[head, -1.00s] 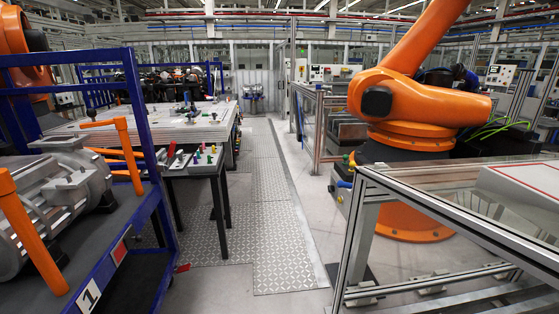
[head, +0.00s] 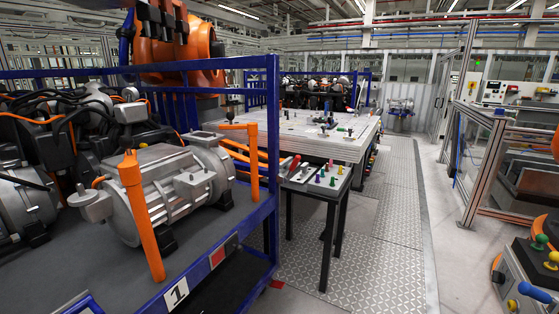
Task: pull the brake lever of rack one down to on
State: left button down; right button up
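Rack one is the blue-framed rack (head: 272,150) at the left, with a white plate marked 1 (head: 176,292) on its front rail. A small red and white plate (head: 222,254) sits on the same rail, right of the number. A small red piece (head: 277,284) shows low by the rack's near right corner, close to the floor. It may be the brake lever, but it is too small to tell its position. Neither of my grippers is in view.
Grey motor housings (head: 165,190) and orange posts (head: 140,215) stand on the rack. A small table (head: 318,185) with coloured pegs stands right of it, before a larger table (head: 300,140). The patterned walkway (head: 390,240) is clear. A console (head: 530,270) is at lower right.

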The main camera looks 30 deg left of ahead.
aim_at(295, 164)
jog(key=i+u, duration=0.25)
jog(key=i, duration=1.05)
